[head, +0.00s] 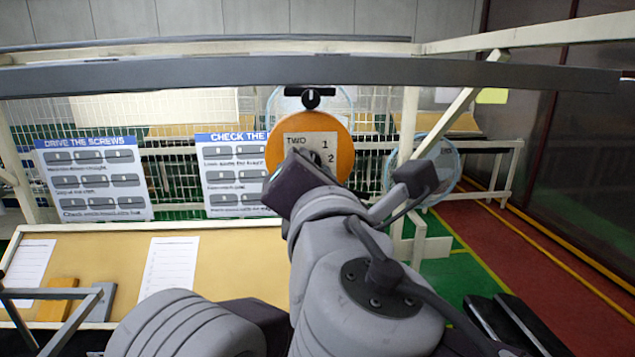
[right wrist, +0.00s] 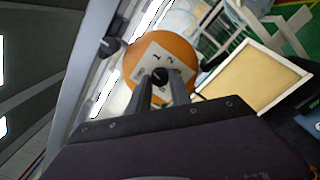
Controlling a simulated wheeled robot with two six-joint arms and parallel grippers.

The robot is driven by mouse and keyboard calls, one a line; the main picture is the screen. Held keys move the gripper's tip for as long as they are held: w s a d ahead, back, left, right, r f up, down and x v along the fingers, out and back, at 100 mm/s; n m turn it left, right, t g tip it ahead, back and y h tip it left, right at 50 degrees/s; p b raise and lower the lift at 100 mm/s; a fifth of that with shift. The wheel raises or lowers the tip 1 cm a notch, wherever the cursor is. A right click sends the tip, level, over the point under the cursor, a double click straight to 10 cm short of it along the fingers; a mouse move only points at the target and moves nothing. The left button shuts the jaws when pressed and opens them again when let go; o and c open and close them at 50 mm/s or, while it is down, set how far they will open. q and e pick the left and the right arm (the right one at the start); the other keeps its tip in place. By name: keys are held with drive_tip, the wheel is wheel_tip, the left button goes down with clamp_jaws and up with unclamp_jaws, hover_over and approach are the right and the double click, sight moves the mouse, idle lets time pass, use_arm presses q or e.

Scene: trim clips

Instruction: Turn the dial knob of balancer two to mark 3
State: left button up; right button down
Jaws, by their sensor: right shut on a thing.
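Balancer two is an orange disc (head: 340,124) hanging under the dark rail. Its pale plate (head: 298,138) reads TWO, with marks 1 and 2 showing; no mark 3 can be made out. In the right wrist view the disc (right wrist: 185,52) and plate show again, with the small black dial knob (right wrist: 159,76) near the plate's lower edge. My right gripper (right wrist: 162,88) is shut on this knob, one finger on each side. In the head view my right wrist hides the knob and the plate's lower part. The knob's pointing direction cannot be read. My left gripper is not in view.
A dark rail (head: 200,77) crosses above, with a black hanger (head: 311,97) over the disc. A clear round housing (head: 447,172) is right of it. Instruction boards (head: 95,180) and a tan table (head: 215,262) with papers stand at left. Green and red floor lies at right.

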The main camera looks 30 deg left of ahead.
drive_tip(key=shift+m+t+h+b, duration=0.4)
drive_tip(key=shift+m+b, duration=4.25)
drive_tip(key=shift+m, duration=7.75)
drive_tip(key=c, duration=1.2)
unclamp_jaws()
